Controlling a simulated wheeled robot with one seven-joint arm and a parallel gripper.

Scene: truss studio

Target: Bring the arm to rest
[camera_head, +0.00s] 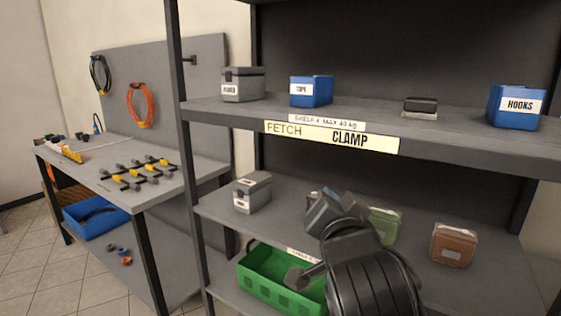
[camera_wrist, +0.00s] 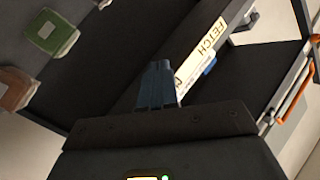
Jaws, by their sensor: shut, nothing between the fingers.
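My gripper shows in the wrist view (camera_wrist: 158,70), its two blue-grey fingers together with nothing between them. In the head view my dark arm reaches up in front of the lower shelf and hides part of it, and I cannot make out the fingertips there. The shelf's yellow label (camera_head: 331,138) reads FETCH CLAMP. The label also shows in the wrist view (camera_wrist: 207,44), beyond the fingers.
The upper shelf (camera_head: 215,108) holds a grey case (camera_head: 243,85), two blue bins and a small dark box. The lower shelf holds a grey case (camera_head: 252,193), a green box (camera_head: 385,224) and a brown box (camera_head: 454,245). A green crate (camera_head: 262,283) sits below. A workbench (camera_head: 185,195) stands left.

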